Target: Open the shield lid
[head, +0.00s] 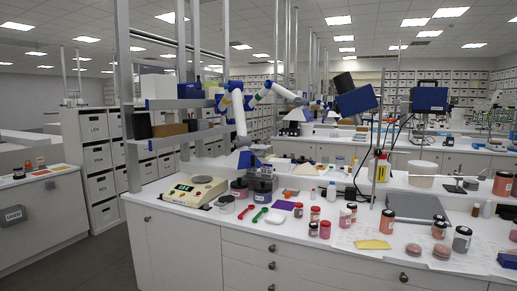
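A cream balance (195,190) with a round pan stands on the white bench at the left. I cannot make out a shield lid for certain. Two dark-lidded jars stand right of the balance, the left jar (239,188) and the right jar (263,190). A white arm with blue joints reaches down over this spot. Its dark end, which I take as my gripper (264,167), is just above the right jar. It is too small to tell whether the fingers are open or touch anything.
A green-handled tool (260,215) and a red-handled tool (245,211) lie in front of the jars. A white dish (276,220) lies beside them. Several red and pink jars crowd the bench to the right, near a grey plate (414,205). A shelf post (128,120) rises behind the balance's left.

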